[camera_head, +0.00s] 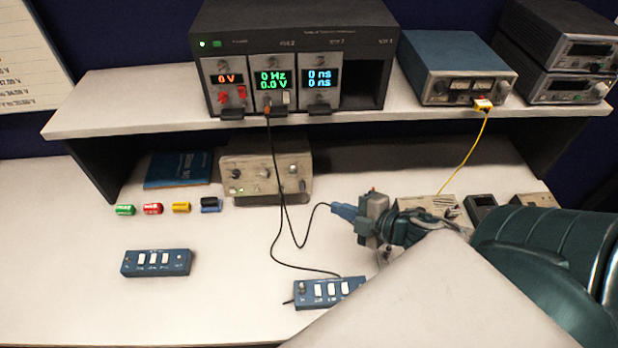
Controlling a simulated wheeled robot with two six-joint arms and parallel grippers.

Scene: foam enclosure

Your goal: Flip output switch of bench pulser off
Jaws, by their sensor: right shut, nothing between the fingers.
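A beige box with knobs, likely the bench pulser (265,172), sits under the shelf at the back of the bench. A small green light glows at its lower left. Its switch positions are too small to read. My right gripper (345,212) is in front and to the right of this box, apart from it in the picture. My left gripper is not in view.
A black cable (273,150) hangs from the rack unit (297,35) on the shelf, near my right gripper. Blue switch boxes (157,272) (325,304) lie on the bench. Several coloured cylinders (181,207) lie before a blue book (176,178). The left front is clear.

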